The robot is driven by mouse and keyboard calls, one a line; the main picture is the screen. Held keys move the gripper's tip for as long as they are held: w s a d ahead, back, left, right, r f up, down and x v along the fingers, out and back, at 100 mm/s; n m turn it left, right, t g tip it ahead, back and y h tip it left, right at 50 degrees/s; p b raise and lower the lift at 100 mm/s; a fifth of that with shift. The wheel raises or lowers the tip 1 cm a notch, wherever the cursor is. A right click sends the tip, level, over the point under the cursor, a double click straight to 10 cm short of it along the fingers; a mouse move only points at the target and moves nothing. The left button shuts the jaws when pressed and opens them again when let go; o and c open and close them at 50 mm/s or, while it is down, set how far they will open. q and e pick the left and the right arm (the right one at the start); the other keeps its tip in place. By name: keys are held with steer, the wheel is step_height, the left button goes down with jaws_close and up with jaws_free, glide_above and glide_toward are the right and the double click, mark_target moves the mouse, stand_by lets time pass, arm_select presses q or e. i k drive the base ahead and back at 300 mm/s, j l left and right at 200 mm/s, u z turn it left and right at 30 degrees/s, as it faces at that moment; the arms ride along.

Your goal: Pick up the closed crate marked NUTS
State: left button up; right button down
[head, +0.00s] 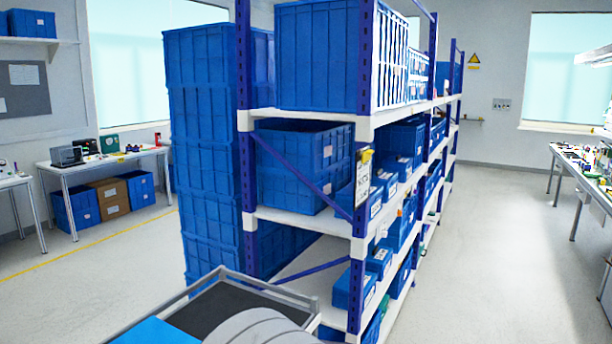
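No crate that I can read as marked NUTS shows in the head view. Several blue crates sit on the white shelves of a blue-post rack, among them a big crate on the top shelf (318,55) and stacked crates on the middle shelf (300,165). Smaller blue bins with white labels (385,183) line the rack's right side, their lettering too small to read. A white sign (363,178) with dark sideways writing hangs on the near post; I cannot read it surely. Neither of my grippers is in view.
A grey-framed cart (240,298) with a dark top stands close at the bottom. A tall stack of blue crates (205,150) stands left of the rack. Benches stand at the left (105,158) and right (585,170). The floor right of the rack (500,240) is clear.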

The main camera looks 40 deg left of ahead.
mark_target(404, 166)
steer(key=i+l+u, duration=0.1)
steer(key=i+u, duration=0.4)
steer(key=i+l+u, duration=0.2)
steer(key=u, duration=0.25)
steer(key=i+l+u, duration=0.35)
steer(key=u, duration=0.15)
steer(key=i+l+u, duration=0.25)
steer(key=l+u, duration=0.2)
steer(key=i+l+u, duration=0.1)
steer(key=l, duration=1.1)
steer(key=k+l, duration=0.1)
steer(key=l, duration=0.85)
